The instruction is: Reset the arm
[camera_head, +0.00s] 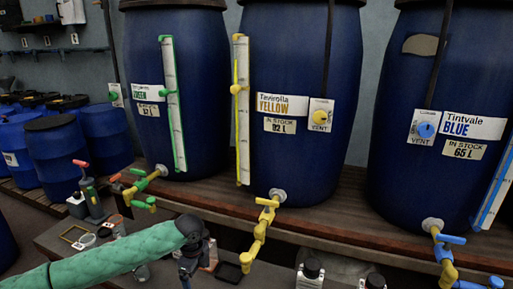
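My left arm, in a green padded sleeve, reaches in from the lower left of the head view. Its dark wrist bends down, and my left gripper (195,264) hangs over the low bench below the vats. The fingers are small, dark and partly lost against the bench, so I cannot tell whether they are open or holding anything. My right arm and gripper are not in view.
Blue vats labelled green (178,95), yellow (300,70) and blue (440,170) stand on a wooden shelf. A yellow tap (262,228) and a blue tap (446,256) jut out. Bottles (310,270) stand at the front. Small drums (55,150) fill the left.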

